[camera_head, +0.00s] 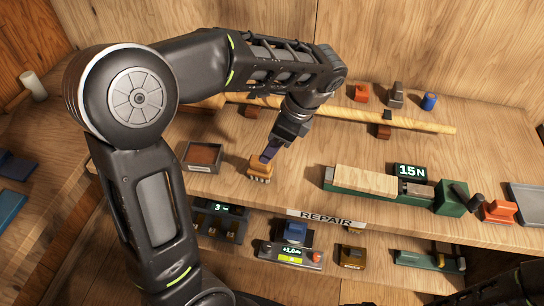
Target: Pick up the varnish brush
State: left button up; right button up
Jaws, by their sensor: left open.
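A small orange-brown piece with a pale, ridged lower edge (260,168) stands on the wooden bench near the middle. It looks like the varnish brush, but its top is partly hidden by my gripper. My left gripper (270,152) reaches down from the upper right, with its dark fingertips right at the top of this piece. The gripper is open; whether the fingers touch the piece I cannot tell. My right gripper is not in view; only part of a dark arm shows at the lower right.
An open box with brown contents (188,160) stands close left of the brush. A long wooden rod (350,113) lies behind on supports. A green vise-like fixture (372,192) and an orange block (498,210) stand right. Several devices sit on the lower shelf below the REPAIR label (326,218).

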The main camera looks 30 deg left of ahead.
aim_at(260, 168)
pick_arm(q)
jog(key=shift+x, duration=1.25)
jog(key=shift+a, duration=0.1)
jog(key=p+x, duration=0.1)
jog(key=x, duration=0.4)
jog(key=shift+a, duration=0.15)
jog(key=shift+c, duration=0.4)
grip_shut()
